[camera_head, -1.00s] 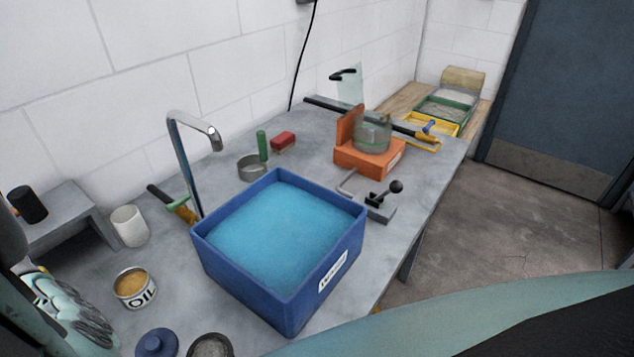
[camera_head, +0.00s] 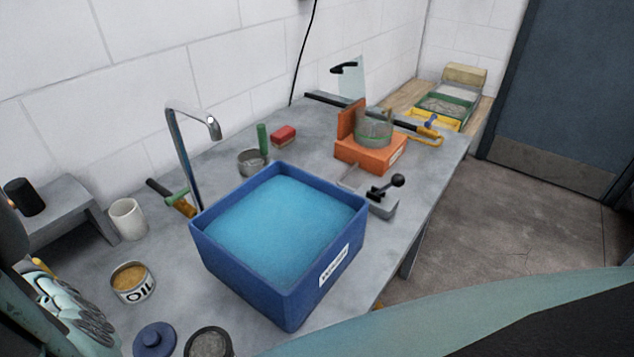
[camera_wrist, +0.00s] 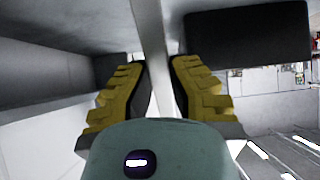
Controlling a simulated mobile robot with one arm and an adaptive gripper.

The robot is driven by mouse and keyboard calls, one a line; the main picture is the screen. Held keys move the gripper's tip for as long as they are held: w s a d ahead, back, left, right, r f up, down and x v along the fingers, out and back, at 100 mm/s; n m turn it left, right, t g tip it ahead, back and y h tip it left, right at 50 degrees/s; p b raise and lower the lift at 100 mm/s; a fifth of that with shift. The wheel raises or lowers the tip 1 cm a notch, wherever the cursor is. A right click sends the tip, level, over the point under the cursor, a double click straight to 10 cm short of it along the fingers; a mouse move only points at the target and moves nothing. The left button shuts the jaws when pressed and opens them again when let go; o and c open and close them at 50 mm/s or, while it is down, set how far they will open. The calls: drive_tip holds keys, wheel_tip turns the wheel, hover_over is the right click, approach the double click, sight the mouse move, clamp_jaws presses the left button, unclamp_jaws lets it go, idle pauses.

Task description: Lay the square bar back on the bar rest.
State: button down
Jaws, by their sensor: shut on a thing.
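In the wrist view the yellow-padded fingers of my gripper (camera_wrist: 160,85) are closed on the square bar (camera_wrist: 150,30), a pale grey strip that runs up between them to the top edge. Its far end is out of view. I cannot pick out the bar rest for certain in either view.
A blue tub (camera_head: 296,288) of blue liquid fills the middle of the grey bench. A tap (camera_head: 184,155), white cup (camera_head: 128,220) and oil tin (camera_head: 133,284) stand to its left. A grey stand (camera_head: 62,214) bears a black cylinder (camera_head: 24,197). A dark block (camera_wrist: 250,32) is near the fingers.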

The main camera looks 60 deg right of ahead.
drive_tip(key=c, duration=1.1)
unclamp_jaws()
drive_tip(key=shift+o, duration=0.2)
